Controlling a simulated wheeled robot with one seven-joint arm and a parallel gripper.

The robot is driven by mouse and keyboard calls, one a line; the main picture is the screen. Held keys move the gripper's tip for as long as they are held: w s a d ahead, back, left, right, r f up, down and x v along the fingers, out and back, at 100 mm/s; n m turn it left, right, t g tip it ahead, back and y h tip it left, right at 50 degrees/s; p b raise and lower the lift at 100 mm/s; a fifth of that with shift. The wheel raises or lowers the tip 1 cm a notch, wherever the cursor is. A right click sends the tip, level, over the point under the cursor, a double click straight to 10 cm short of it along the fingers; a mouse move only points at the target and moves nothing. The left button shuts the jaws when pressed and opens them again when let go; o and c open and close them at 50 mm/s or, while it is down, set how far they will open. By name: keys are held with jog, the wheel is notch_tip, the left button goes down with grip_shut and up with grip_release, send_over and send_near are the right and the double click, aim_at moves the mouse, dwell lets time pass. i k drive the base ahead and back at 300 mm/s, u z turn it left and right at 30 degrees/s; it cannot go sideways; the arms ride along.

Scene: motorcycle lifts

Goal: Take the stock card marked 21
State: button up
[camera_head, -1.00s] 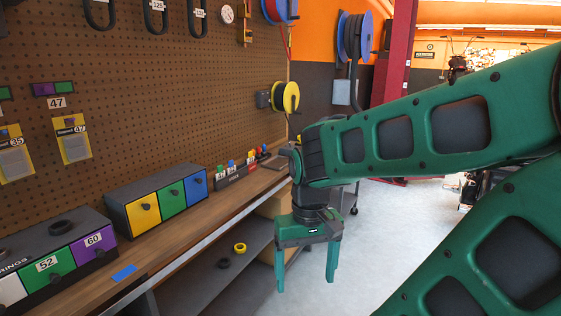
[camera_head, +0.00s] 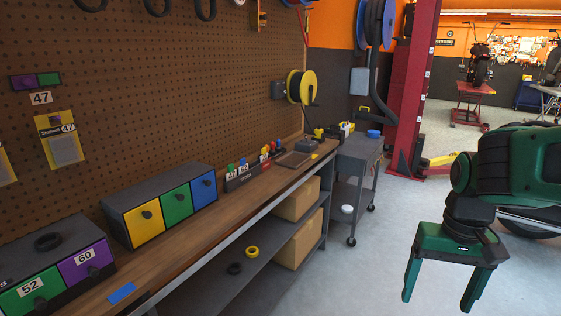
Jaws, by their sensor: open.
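A dark rack (camera_head: 246,177) stands on the workbench, right of the drawer box, with several small cards in it. One card with a green top (camera_head: 231,172) and one with a blue top (camera_head: 243,167) stand at its left end. Their number labels are too small to read surely, so I cannot tell which card is marked 21. My gripper (camera_head: 438,300) is open and empty, fingers pointing down. It hangs over the floor at the lower right, well apart from the bench and the rack.
The wooden workbench (camera_head: 178,248) runs along the pegboard. A box with yellow, green and blue drawers (camera_head: 175,207) stands left of the rack. A grey cart (camera_head: 357,165) stands beyond the bench. The floor between bench and gripper is clear.

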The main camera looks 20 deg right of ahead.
aim_at(264, 156)
jog(key=z, duration=0.35)
jog(key=i, duration=1.55)
